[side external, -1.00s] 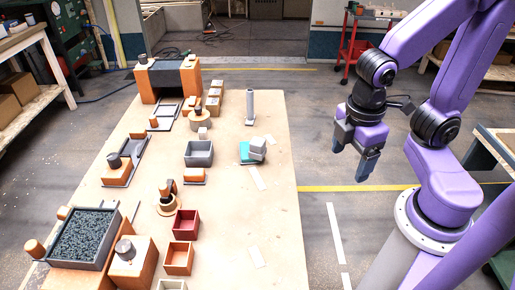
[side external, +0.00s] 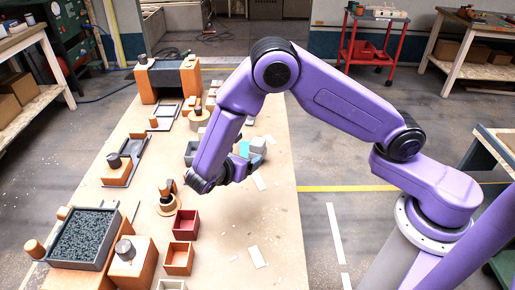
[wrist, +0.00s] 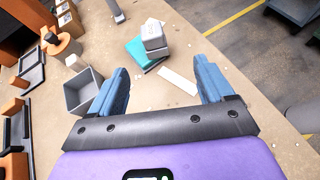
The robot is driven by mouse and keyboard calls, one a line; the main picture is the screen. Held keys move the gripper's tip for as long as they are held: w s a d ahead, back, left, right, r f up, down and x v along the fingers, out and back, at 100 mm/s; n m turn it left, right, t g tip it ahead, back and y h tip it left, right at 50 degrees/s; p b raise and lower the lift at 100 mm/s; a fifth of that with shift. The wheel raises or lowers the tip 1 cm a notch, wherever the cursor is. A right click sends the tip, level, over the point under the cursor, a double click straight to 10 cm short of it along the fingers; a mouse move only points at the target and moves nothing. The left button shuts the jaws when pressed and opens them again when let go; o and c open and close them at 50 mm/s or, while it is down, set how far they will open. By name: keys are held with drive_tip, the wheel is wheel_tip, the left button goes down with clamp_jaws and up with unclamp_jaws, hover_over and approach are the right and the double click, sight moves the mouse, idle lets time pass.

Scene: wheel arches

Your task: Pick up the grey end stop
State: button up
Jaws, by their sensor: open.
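A light grey block (wrist: 154,38), which looks like the grey end stop, sits against a turquoise piece (wrist: 134,50) in the wrist view. I cannot tell whether it rests on that piece or beside it. In the side view the grey block (side external: 259,145) and the turquoise piece (side external: 244,149) show just beyond my gripper (side external: 256,165). My gripper is open and empty over the table. In the wrist view its blue fingers (wrist: 160,72) stand wide apart, and the block lies ahead of the gap between them.
A grey open box (wrist: 83,92) stands left of my gripper, with a small pale block at its rim. A grey post (wrist: 116,10) stands farther off. A white strip (wrist: 178,80) lies on the table. Red (side external: 186,225) and orange (side external: 178,258) boxes stand nearer the side camera.

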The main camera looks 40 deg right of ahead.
sight(254, 147)
drive_tip(key=shift+n+t+h, duration=0.4)
drive_tip(key=shift+n, duration=0.1)
drive_tip(key=x, duration=0.4)
drive_tip(key=f+x, duration=0.1)
drive_tip(key=x, duration=0.3)
drive_tip(key=w+a+x, duration=0.1)
drive_tip(key=x, duration=0.4)
drive_tip(key=shift+a+f, duration=0.15)
drive_tip(key=shift+f, duration=0.1)
drive_tip(key=shift+s+x, duration=0.1)
drive_tip(key=shift+x, duration=1.3)
drive_tip(key=shift+s+x, duration=0.15)
drive_tip(key=shift+x, duration=1.2)
drive_tip(key=shift+f, duration=0.1)
drive_tip(key=shift+c, duration=0.3)
drive_tip(key=c, duration=1.1)
